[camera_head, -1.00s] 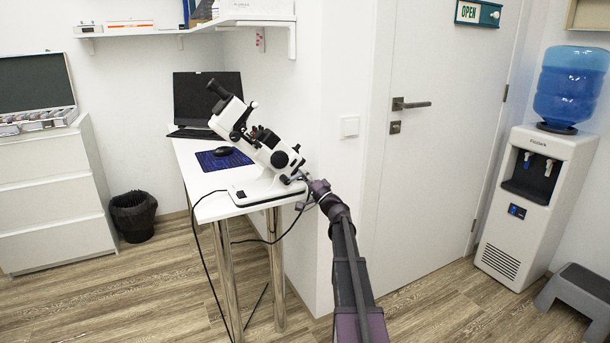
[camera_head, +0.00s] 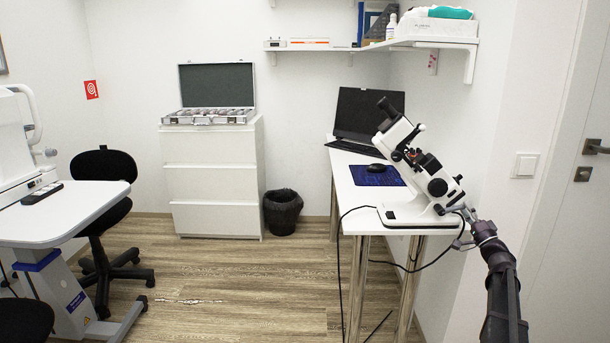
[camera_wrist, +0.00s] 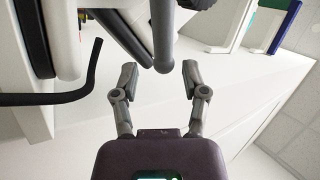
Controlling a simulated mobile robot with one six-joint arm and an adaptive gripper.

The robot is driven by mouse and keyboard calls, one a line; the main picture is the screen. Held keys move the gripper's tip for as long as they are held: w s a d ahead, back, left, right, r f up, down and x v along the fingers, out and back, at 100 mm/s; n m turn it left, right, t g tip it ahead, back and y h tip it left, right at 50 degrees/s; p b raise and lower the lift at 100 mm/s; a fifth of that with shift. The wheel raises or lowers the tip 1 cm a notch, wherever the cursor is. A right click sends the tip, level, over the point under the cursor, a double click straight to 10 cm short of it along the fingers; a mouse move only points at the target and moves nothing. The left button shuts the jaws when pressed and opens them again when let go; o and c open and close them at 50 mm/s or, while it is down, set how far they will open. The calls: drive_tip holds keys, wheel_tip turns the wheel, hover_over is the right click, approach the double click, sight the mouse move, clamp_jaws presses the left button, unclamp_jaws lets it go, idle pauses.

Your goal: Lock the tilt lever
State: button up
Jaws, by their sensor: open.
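The white and black lensmeter (camera_head: 412,180) stands tilted on the white table. In the wrist view, a dark grey rod with a rounded end (camera_wrist: 162,45) points between my fingertips; it may be the tilt lever, but I cannot tell for certain. My gripper (camera_wrist: 160,80) is open, with one finger on each side of the rod's end and visible gaps to both. In the head view my gripper (camera_head: 468,213) is at the lensmeter's lower right side, small and partly merged with it. Which way the lever is set cannot be told.
A thin black curved bar (camera_wrist: 72,97) lies left of my fingers. The white table (camera_head: 357,215) also bears a laptop (camera_head: 368,112) and a mouse (camera_head: 376,168). A black cable (camera_head: 342,260) hangs from it. A wall stands close to the right. The floor left of the table is open.

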drive_tip(key=s+a+f+n+g+y, duration=0.1)
drive_tip(key=s+a+f+n+g, duration=0.3)
drive_tip(key=a, duration=0.6)
drive_tip(key=s+a+f+n+g+y, duration=0.2)
drive_tip(key=a+f+g, duration=0.45)
drive_tip(key=a, duration=0.35)
drive_tip(key=s+a+f+n+g+y, duration=0.1)
drive_tip(key=s+a+f+n+g, duration=0.4)
drive_tip(key=a, duration=0.6)
drive_tip(key=s+a+f+g+h, duration=0.35)
drive_tip(key=s+a+f, duration=0.25)
drive_tip(key=s+f, duration=0.2)
drive_tip(key=s+f+g+h, duration=0.4)
drive_tip(key=s+h, duration=0.3)
drive_tip(key=s, duration=0.4)
wheel_tip(320, 180, up, 35)
drive_tip(key=p, duration=3.5)
drive_tip(key=shift+s+r+p, duration=0.2)
drive_tip(key=shift+s+p, duration=0.1)
drive_tip(key=shift+s+d, duration=0.1)
drive_tip(key=shift+s, duration=0.05)
